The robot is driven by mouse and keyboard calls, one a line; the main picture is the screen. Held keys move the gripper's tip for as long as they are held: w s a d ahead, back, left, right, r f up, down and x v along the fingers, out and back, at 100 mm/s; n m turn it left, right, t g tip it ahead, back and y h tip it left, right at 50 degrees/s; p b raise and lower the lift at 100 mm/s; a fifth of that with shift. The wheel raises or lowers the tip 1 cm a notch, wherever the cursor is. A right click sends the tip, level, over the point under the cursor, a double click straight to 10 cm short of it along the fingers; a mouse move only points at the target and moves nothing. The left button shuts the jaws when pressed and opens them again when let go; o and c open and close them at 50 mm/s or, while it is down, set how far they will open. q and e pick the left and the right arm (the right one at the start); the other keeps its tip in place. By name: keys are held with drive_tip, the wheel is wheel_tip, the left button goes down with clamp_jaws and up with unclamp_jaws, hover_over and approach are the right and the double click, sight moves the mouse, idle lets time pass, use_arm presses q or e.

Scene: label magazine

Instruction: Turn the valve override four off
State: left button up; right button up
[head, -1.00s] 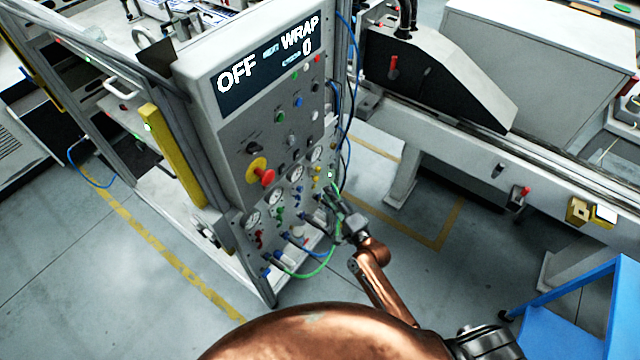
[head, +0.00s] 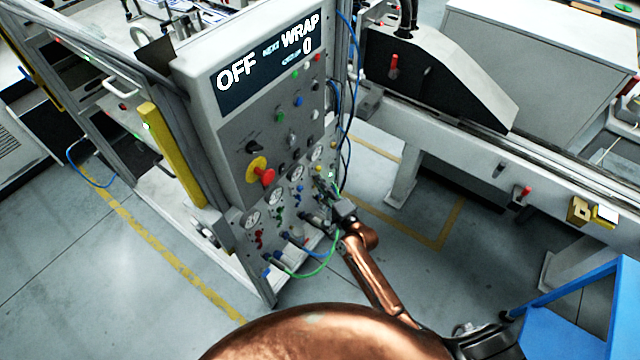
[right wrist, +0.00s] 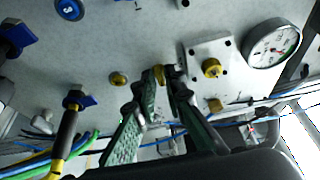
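The grey control panel (head: 290,150) stands upright at centre in the head view; its screen reads OFF and WRAP. Coloured valve handles sit among gauges on its lower part. My right gripper (head: 325,188) is at the panel's right edge, by the yellow handles. In the right wrist view its fingers (right wrist: 164,76) reach the panel with a small yellow handle (right wrist: 159,73) between the tips. I cannot tell whether both tips press on it. A blue handle marked 3 (right wrist: 68,9) is at the upper left. No number shows on the yellow handle. My left gripper is not in view.
A gauge (right wrist: 272,44) and a square plate with a brass fitting (right wrist: 211,67) are right of the fingers. A blue-winged valve (right wrist: 72,102) and hoses lie left and below. In the head view, a red stop button (head: 266,177) is on the panel.

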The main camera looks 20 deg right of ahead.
clamp_jaws()
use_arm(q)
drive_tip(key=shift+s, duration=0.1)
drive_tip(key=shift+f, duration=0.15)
